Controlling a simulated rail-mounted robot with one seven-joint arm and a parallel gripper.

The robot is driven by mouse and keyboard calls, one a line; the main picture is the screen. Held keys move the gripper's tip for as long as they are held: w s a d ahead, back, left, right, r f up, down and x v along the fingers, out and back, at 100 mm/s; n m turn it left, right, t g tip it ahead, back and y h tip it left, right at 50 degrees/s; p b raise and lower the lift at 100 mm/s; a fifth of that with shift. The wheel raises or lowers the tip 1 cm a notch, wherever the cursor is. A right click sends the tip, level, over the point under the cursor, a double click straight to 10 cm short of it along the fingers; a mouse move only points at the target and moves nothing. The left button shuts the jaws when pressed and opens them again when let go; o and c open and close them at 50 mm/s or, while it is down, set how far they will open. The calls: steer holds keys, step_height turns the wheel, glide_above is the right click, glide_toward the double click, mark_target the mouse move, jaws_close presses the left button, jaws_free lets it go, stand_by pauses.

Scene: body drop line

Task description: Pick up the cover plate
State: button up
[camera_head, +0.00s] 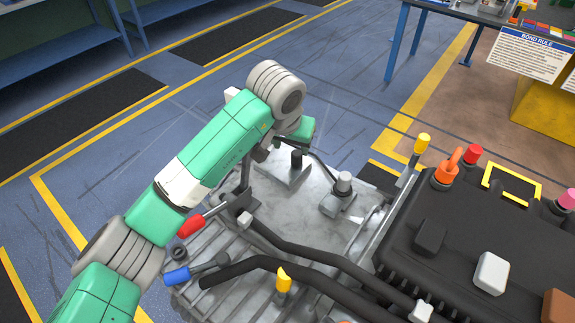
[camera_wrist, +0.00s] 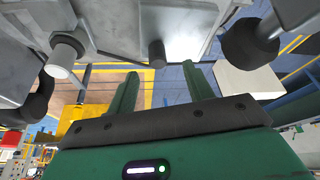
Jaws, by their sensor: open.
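A flat grey plate (camera_head: 279,174) with a dark upright knob (camera_head: 296,158) lies on the metal casing, just below the end of my arm. I take it to be the cover plate. In the wrist view the pale plate (camera_wrist: 190,35) is at the top, and its dark knob (camera_wrist: 156,54) hangs in line with the gap between my fingers. My gripper (camera_wrist: 161,72) is open, with two green fingers and nothing held. Whether the knob is between the fingertips or beyond them I cannot tell. My arm hides the fingers in the head view.
Black hoses (camera_head: 310,256) and red-handled (camera_head: 192,225) and blue-handled (camera_head: 178,276) tools lie in front. A black housing (camera_head: 460,250) with coloured caps fills the right. Open floor lies behind.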

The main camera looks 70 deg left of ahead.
mark_target(297, 153)
steer(key=shift+b+x, duration=0.5)
steer(key=shift+x, duration=0.7)
steer(key=b+x, duration=0.1)
steer(key=x, duration=0.2)
steer(key=b+x, duration=0.1)
steer(key=x, duration=0.1)
steer(key=shift+w+f+b, duration=0.1)
steer(key=shift+w+b, duration=0.25)
steer(key=shift+w, duration=0.05)
jaws_close()
steer(key=shift+r+p, duration=0.4)
steer(key=shift+r, duration=0.2)
steer(key=r+p, duration=0.1)
steer(key=r, duration=0.2)
steer(key=shift+d+p, duration=0.4)
steer(key=s+d+p, duration=0.1)
steer(key=d, duration=0.4)
steer(key=d+p, duration=0.1)
steer(key=d, duration=0.4)
steer(key=s+d+r+p, duration=0.1)
steer(key=d, duration=0.4)
steer(key=shift+s+p, duration=0.3)
